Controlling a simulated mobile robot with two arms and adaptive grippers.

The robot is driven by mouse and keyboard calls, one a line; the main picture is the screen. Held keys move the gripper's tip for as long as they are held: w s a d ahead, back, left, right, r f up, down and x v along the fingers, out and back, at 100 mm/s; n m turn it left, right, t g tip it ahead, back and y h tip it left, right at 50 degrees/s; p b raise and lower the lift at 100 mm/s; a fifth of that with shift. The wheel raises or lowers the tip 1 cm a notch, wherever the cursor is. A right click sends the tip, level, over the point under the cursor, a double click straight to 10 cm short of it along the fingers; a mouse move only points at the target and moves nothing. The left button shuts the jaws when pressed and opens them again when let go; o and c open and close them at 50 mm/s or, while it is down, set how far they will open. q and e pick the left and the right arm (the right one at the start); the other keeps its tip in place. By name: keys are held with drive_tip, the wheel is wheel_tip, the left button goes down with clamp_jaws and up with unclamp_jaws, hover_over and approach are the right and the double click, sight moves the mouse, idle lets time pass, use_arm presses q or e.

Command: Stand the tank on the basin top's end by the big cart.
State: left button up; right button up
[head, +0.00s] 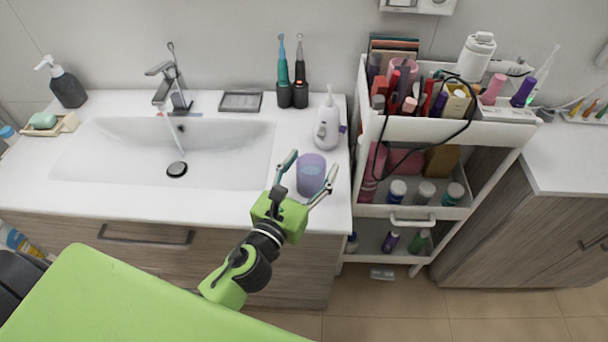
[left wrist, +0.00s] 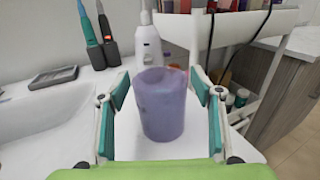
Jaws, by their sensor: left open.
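The tank (head: 311,176), a translucent purple cup, stands upright on the right end of the white basin top (head: 230,208), by the big cart (head: 437,130). It also shows in the middle of the left wrist view (left wrist: 160,108). My left gripper (head: 313,163) is open, with one finger on each side of the tank. In the left wrist view the fingers (left wrist: 160,92) are spread wider than the tank, with a gap on both sides. The tank's base is partly hidden by the gripper in the head view. My right gripper is not in view.
A white flosser-like device (head: 327,127) stands just behind the tank. Two electric toothbrushes (head: 292,92) and a grey soap dish (head: 240,101) are along the back. The sink (head: 165,150) with running water lies left. The cart holds several bottles and a dark cable.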

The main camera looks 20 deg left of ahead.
use_arm(q)
drive_tip(key=s+b, duration=0.1)
drive_tip(key=s, duration=0.2)
drive_tip(key=s+b, duration=0.2)
drive_tip(key=s, duration=0.2)
drive_tip(key=s+a+b, duration=0.1)
drive_tip(key=s+b, duration=0.1)
drive_tip(key=s, duration=0.1)
drive_tip(key=shift+s+a+f, duration=0.1)
drive_tip(key=shift+s, duration=0.25)
drive_tip(key=shift+s+a+r, duration=0.1)
drive_tip(key=shift+s+r, duration=0.15)
drive_tip(key=shift+s, duration=0.4)
